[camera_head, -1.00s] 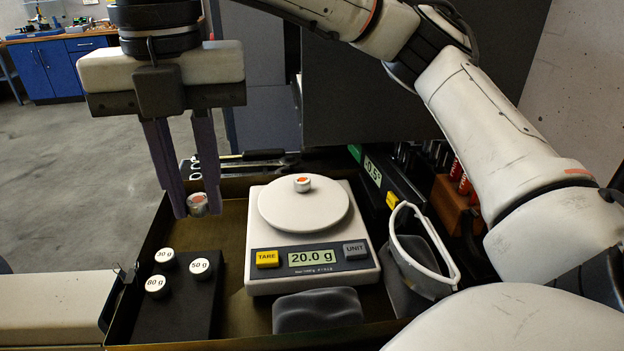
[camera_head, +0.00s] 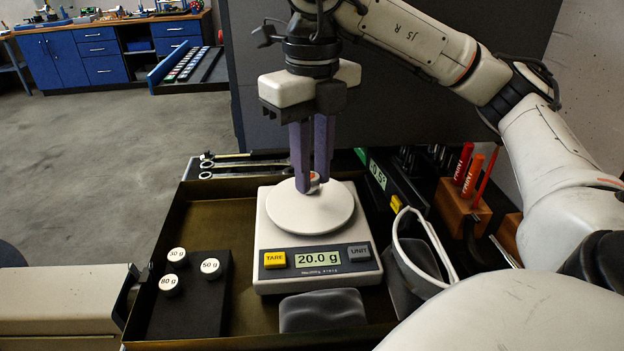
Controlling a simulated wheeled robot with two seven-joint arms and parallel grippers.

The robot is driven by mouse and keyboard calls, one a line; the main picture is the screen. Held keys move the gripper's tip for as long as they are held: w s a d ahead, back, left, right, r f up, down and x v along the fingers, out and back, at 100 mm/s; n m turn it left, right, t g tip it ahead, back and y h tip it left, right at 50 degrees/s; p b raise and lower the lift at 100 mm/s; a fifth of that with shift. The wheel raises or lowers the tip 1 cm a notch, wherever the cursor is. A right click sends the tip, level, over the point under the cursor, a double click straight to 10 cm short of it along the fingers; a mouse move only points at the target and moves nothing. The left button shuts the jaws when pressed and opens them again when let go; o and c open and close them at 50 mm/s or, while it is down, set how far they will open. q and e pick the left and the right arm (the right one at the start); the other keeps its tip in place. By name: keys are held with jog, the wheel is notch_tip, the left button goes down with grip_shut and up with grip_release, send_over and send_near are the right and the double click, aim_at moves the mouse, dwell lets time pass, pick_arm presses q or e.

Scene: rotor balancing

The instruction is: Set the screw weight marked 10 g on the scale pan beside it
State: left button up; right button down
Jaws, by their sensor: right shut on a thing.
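My right gripper (camera_head: 314,184) points down over the round white scale pan (camera_head: 290,212), its fingertips just above or at the pan's far part. It is shut on a small metal screw weight, mostly hidden between the fingers; its mark cannot be read. A small weight with an orange top (camera_head: 313,177) shows at the fingertips; I cannot tell whether it is the held one or the one seen on the pan before. The scale (camera_head: 275,240) reads 20.0 g on its display (camera_head: 317,258). My left gripper is not in view.
A black block (camera_head: 207,315) at left holds weights marked 30 g (camera_head: 176,256), 50 g (camera_head: 211,268) and 80 g (camera_head: 169,284). A dark grey pad (camera_head: 322,311) lies before the scale.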

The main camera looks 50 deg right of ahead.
aim_at(312, 177)
jog(key=shift+f, duration=2.05)
jog(key=shift+f+b, duration=0.25)
jog(key=shift+b, duration=0.15)
jog(key=c, duration=1.6)
grip_release()
jog(key=shift+r, duration=0.1)
jog(key=shift+o, duration=0.2)
